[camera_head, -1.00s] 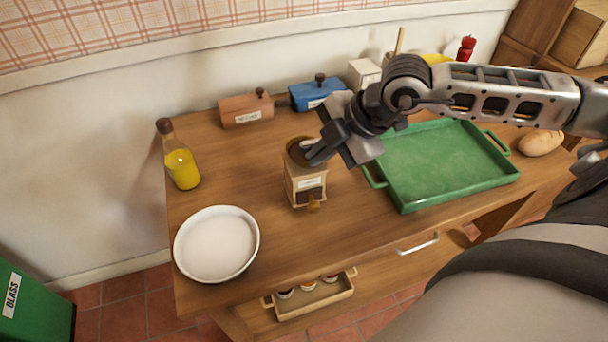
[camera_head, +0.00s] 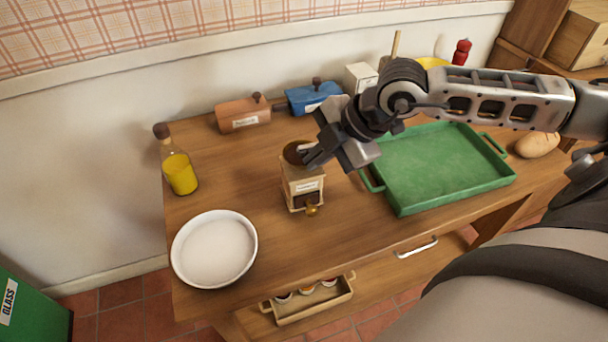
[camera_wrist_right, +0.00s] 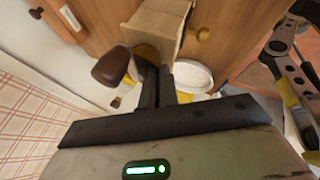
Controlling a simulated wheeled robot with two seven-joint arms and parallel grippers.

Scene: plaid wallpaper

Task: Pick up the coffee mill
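The coffee mill (camera_head: 303,186) stands upright on the wooden table, a pale wooden box with a dark round top and a small drawer knob low on its front. In the right wrist view its body (camera_wrist_right: 155,22) shows at the top, with the dark brown crank knob (camera_wrist_right: 110,66) beside the fingers. My right gripper (camera_head: 309,155) reaches in from the right at the mill's top. Its fingers (camera_wrist_right: 159,85) are close together at the crank and look shut on it; the exact contact is partly hidden. My left gripper does not show in the head view.
A green tray (camera_head: 484,189) lies right of the mill. A white bowl (camera_head: 214,249) and an oil bottle (camera_head: 180,173) stand left. Bare table lies in front of the mill.

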